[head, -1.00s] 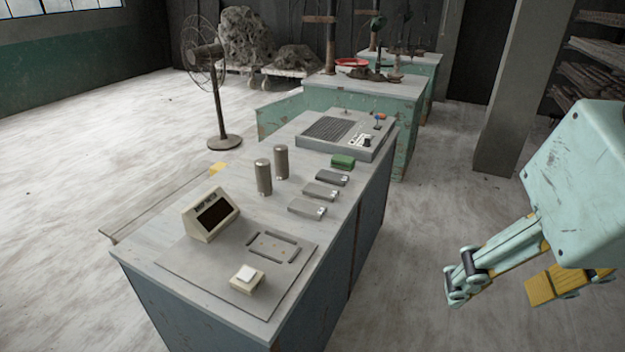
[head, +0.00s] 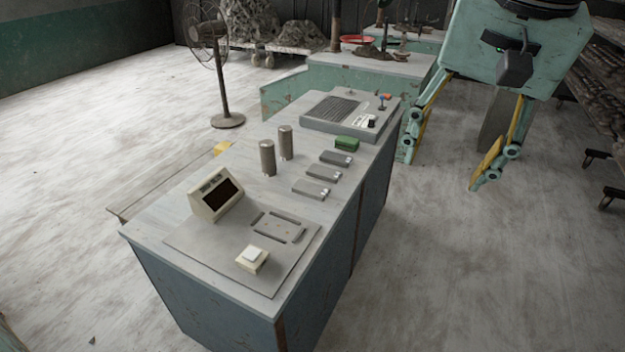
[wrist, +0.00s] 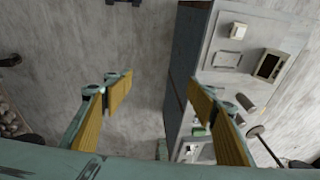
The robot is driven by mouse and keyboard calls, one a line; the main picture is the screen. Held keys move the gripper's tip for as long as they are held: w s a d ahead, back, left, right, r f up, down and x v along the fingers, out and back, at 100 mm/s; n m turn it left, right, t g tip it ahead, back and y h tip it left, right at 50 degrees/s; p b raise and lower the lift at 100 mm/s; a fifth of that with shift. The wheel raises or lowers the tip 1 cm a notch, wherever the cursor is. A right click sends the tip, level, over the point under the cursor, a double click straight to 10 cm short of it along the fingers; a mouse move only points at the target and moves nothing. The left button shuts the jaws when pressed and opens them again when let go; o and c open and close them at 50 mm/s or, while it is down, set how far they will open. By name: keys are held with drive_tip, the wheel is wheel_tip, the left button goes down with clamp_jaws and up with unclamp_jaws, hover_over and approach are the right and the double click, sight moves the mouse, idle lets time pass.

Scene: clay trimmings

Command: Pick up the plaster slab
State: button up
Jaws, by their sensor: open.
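No object can be picked out for certain as the plaster slab. Several small items lie on the workbench (head: 150,238), among them three flat grey blocks with pale ends (head: 311,190) and a cream box with a white top (head: 252,259). The cream box also shows in the wrist view (wrist: 238,31). My gripper (head: 443,170) hangs at the right of the bench's far end, fingers pointing down, open and empty. In the wrist view my gripper (wrist: 161,88) has its fingers wide apart, with mostly floor between them and the bench edge by the right finger.
A display box (head: 214,196), two metal cylinders (head: 267,158), a green block (head: 347,144) and a control panel (head: 350,115) stand on the bench. A fan (head: 222,80) stands behind left. More benches (head: 350,75) lie beyond.

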drive_tip(key=w+a+m+p, duration=0.2)
drive_tip(key=w+a+m, duration=0.2)
drive_tip(key=w, duration=0.9)
drive_tip(key=m+g+p, duration=0.3)
drive_tip(key=m+p, duration=0.2)
drive_tip(key=m, duration=0.8)
hover_over(311, 187)
wheel_tip(311, 187, down, 28)
drive_tip(key=shift+d+f, duration=0.15)
drive_tip(key=shift+f, duration=0.1)
drive_tip(key=shift+f+b, duration=0.35)
drive_tip(key=shift+f, duration=3.85)
drive_tip(key=shift+f, duration=0.1)
drive_tip(key=shift+a+f+b, duration=0.2)
drive_tip(key=shift+f+b, duration=0.3)
drive_tip(key=shift+f, duration=2)
